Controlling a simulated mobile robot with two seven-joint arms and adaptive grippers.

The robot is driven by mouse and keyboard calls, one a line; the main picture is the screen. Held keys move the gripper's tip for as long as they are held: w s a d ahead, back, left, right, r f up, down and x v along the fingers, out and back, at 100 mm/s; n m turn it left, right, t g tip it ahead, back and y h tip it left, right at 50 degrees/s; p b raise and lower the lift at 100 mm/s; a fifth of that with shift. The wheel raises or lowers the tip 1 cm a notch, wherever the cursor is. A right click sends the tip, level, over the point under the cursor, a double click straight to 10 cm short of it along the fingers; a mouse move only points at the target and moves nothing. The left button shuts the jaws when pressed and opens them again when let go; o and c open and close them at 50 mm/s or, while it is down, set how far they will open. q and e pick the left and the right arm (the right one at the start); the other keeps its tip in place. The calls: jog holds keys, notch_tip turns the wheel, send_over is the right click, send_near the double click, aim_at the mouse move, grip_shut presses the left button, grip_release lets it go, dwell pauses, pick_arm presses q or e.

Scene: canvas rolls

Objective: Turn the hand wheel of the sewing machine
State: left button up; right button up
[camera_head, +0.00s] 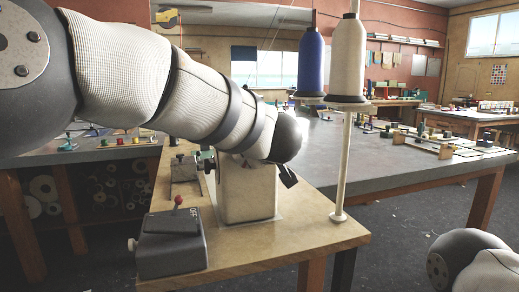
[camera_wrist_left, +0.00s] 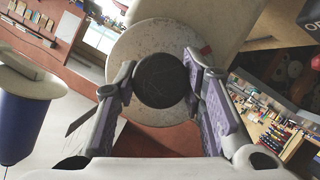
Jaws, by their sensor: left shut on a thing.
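The hand wheel (camera_wrist_left: 150,40) is a pale, worn disc with a small red mark at its upper right, facing me in the left wrist view. A round dark hub (camera_wrist_left: 160,88) sits at its centre. My left gripper (camera_wrist_left: 160,74) has its purple-padded fingers on both sides of this hub, shut on it. In the head view the sewing machine's cream body (camera_head: 246,192) stands on a wooden table, and my left arm hides its upper part and the wheel. Only a dark bit of my left gripper (camera_head: 288,177) shows there. My right gripper is out of view.
A grey switch box (camera_head: 170,248) with a red-tipped lever stands at the table's front left. A blue thread cone (camera_head: 311,62) and a cream thread cone (camera_head: 348,58) stand on a stand right of the machine. A long grey table (camera_head: 365,160) lies behind.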

pick_arm(q)
jog(key=o, duration=1.2)
jog(key=v, duration=1.2)
jog(key=shift+r, duration=0.1)
jog(key=shift+c, duration=0.3)
